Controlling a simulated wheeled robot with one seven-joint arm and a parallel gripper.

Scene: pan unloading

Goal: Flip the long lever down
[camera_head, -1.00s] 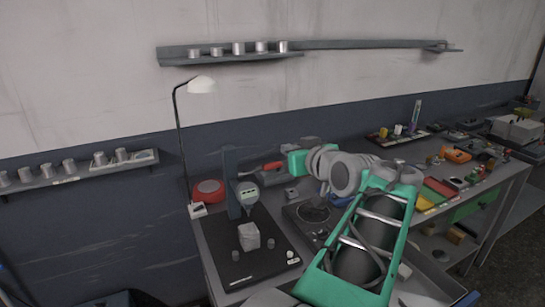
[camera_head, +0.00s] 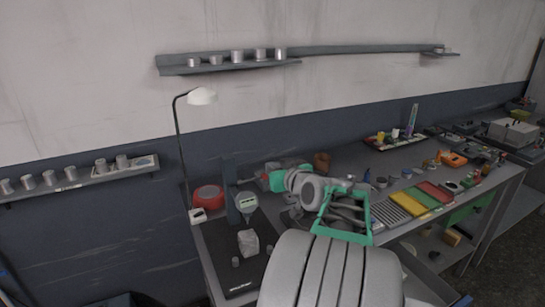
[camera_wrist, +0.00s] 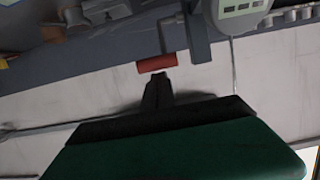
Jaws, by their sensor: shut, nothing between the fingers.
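The lever's red cylindrical grip (camera_wrist: 157,62) shows in the wrist view, joined to a grey rod and arm beside a measuring stand. My gripper (camera_wrist: 158,78) is shut and empty, its dark fingertips right at the edge of the red grip. I cannot tell whether they touch it. In the head view my gripper (camera_head: 262,179) is just right of the stand's blue-grey column (camera_head: 231,190), and my arm mostly hides the lever. The stand's round gauge (camera_head: 246,201) also shows at the top of the wrist view (camera_wrist: 240,6).
A pale block (camera_head: 248,242) sits on the dark base plate (camera_head: 222,265). A red round object (camera_head: 208,196) and a lamp (camera_head: 201,96) stand left of the column. Coloured trays (camera_head: 415,199) and small parts fill the bench to the right. The wall is behind.

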